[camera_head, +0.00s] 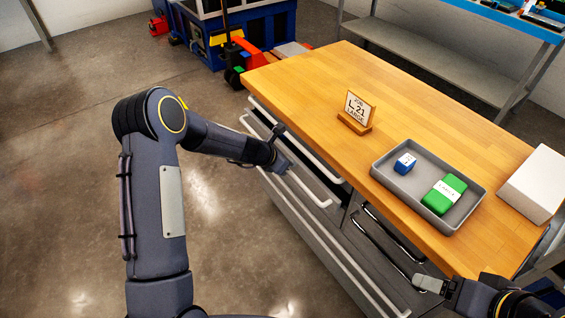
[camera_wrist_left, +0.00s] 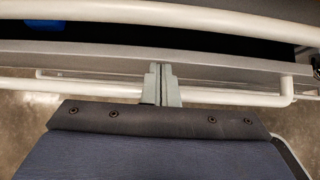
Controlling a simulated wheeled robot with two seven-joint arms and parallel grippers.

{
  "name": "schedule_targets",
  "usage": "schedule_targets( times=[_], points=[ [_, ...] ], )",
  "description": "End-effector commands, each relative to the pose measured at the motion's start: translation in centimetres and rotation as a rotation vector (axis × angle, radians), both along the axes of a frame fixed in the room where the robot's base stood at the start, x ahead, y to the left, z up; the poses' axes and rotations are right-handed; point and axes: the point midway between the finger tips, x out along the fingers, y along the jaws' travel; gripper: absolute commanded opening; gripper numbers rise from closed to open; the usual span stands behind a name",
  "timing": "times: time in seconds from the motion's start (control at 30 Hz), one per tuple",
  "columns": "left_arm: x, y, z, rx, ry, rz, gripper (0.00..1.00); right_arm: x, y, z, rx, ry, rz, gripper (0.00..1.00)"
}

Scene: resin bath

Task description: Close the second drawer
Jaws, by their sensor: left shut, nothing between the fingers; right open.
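The second drawer (camera_head: 318,189), on the left side of the grey cabinet, stands partly open below the top drawer. Its dark inside and grey front edge (camera_wrist_left: 215,72) show in the left wrist view. Its white handle (camera_head: 306,190) runs along the front. My left gripper (camera_head: 284,169) is shut and empty at this drawer's front, near the handle. Its fingertips (camera_wrist_left: 160,70) overlap the front edge in the left wrist view; I cannot tell whether they touch. My right gripper (camera_head: 428,284) is open and empty by the cabinet's right-hand drawers.
A longer drawer handle (camera_head: 330,245) lies lower. The floor at left is clear.

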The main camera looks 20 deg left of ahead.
Motion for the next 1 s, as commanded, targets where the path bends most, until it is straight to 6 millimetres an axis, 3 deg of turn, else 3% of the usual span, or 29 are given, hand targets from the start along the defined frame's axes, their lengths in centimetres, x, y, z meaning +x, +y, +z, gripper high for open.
schedule_targets(
  times=[0.67,1.0],
  points=[
    [0.2,-0.1,0.3,0.001,0.0,0.001,0.0,0.0,0.0,0.5,0.0,0.0,0.0,0.74],
    [-0.7,1.8,4.3,0.001,-0.001,-0.004,0.0,0.0,0.0,3.8,0.0,0.0,0.0,0.74]
  ],
)
